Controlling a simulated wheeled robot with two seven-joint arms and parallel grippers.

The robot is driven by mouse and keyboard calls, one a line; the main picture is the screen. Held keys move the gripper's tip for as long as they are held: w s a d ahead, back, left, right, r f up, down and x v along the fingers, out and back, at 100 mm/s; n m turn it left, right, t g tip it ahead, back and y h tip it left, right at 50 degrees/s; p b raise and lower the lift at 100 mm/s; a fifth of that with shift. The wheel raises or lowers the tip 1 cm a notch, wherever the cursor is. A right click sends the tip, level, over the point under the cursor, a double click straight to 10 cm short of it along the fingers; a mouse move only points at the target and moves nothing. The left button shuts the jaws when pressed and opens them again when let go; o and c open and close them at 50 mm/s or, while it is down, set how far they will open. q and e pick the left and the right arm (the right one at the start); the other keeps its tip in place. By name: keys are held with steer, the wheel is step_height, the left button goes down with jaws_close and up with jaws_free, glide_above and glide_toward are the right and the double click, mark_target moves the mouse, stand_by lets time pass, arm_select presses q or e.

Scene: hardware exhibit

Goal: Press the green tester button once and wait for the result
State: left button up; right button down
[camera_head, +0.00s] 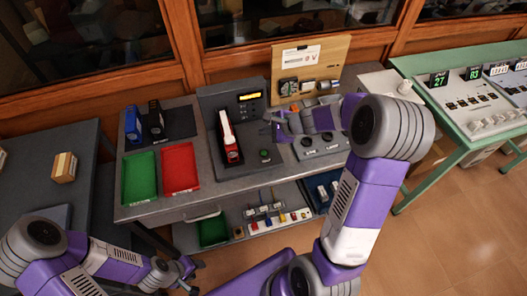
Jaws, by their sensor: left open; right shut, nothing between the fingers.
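The tester (217,100) is a dark grey unit on the grey table, with a lit yellow display (249,96) on its upright back. A red and white item (229,140) stands in its left part. The green tester button (264,154) is on the front right of its base. My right gripper (270,121) is shut and empty, behind and above the button, apart from it in the picture. Its exact height is hard to tell. My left gripper (191,276) is open and empty, low in front of the table. The display text is too small to read.
A green tray (139,178) and a red tray (180,168) lie left of the tester. A panel with dials (318,146) is to the right. A wooden board (311,60) stands behind. A shelf below holds small parts.

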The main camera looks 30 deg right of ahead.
steer(key=b, duration=0.7)
glide_above(266, 154)
step_height(266, 154, down, 8)
steer(key=shift+f, duration=0.1)
steer(key=shift+f+b, duration=0.35)
steer(key=shift+b, duration=0.2)
steer(key=shift+f, duration=0.1)
stand_by(1.1)
steer(key=shift+f+b, duration=0.35)
steer(key=shift+b, duration=0.15)
steer(key=shift+f+b, duration=0.4)
steer(key=shift+b, duration=0.1)
stand_by(0.4)
stand_by(0.4)
steer(key=shift+r+p, duration=0.75)
steer(key=shift+r, duration=0.1)
